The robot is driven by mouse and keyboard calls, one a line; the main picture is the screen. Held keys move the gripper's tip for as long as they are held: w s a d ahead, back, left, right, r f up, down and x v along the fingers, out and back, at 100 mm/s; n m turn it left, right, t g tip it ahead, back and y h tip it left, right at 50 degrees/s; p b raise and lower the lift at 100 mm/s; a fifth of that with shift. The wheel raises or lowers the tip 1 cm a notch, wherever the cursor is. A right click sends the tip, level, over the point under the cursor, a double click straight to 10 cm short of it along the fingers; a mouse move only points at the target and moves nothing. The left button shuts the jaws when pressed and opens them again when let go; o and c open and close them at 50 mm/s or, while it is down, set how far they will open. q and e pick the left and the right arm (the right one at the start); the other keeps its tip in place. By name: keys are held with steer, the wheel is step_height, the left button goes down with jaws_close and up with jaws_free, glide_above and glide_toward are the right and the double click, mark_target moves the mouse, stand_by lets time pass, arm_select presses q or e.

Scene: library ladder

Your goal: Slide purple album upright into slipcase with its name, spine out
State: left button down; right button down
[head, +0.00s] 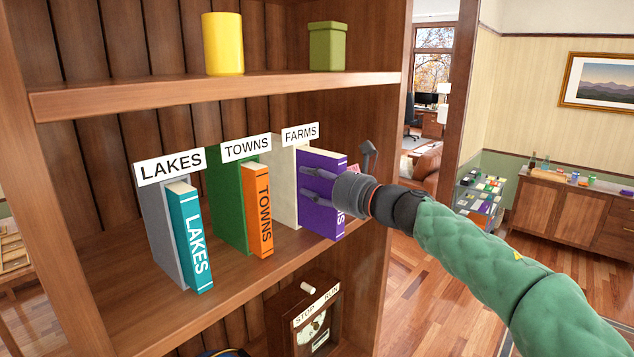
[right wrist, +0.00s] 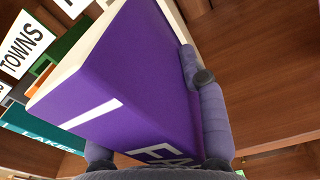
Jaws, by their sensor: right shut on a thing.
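The purple album (head: 319,212) stands upright at the mouth of the cream slipcase (head: 285,185) under the FARMS label (head: 300,133). Much of its cover sticks out toward the front; how deep its back part sits is hard to tell. My right gripper (head: 332,180) is shut on the album from the front, with dark fingers against its covers. In the right wrist view, the album (right wrist: 135,75) fills the middle, with a white stripe and the letters "FA" facing my wrist. The gripper partly covers the spine lettering in the head view. My left gripper is not in view.
A teal LAKES album (head: 190,240) in a grey slipcase and an orange TOWNS album (head: 259,210) in a green slipcase stand to the left on the same shelf (head: 130,300). A yellow canister (head: 222,43) and green canister (head: 327,46) stand above. A STOP/RUN box (head: 305,320) is below.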

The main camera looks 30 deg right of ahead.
steer(key=shift+x, duration=0.75)
steer(key=c, duration=0.6)
jaws_free()
steer(key=shift+r, duration=0.1)
steer(key=v, duration=1.2)
steer(key=shift+s, duration=0.1)
